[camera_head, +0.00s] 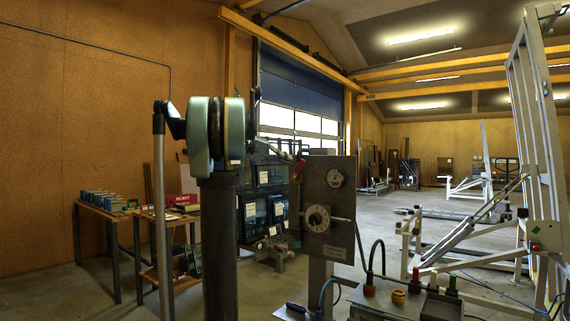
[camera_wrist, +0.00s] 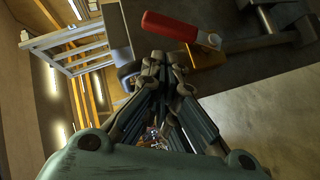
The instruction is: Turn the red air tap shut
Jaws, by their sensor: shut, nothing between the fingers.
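The air tap has a long red lever (camera_wrist: 183,27) and a yellow brass-like body (camera_wrist: 192,58), at the top of the wrist view beside a grey metal panel (camera_wrist: 270,120). In the head view the red lever (camera_head: 300,168) is a small patch at the left edge of the upright grey panel box (camera_head: 329,208). My gripper (camera_wrist: 166,62) is shut and empty, its fingertips just below the red lever in the wrist view. I cannot tell whether they touch it. In the head view my gripper is small and partly hidden by my arm.
A white tilting frame (camera_head: 540,130) stands at right. A table with small parts (camera_head: 125,216) is at left.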

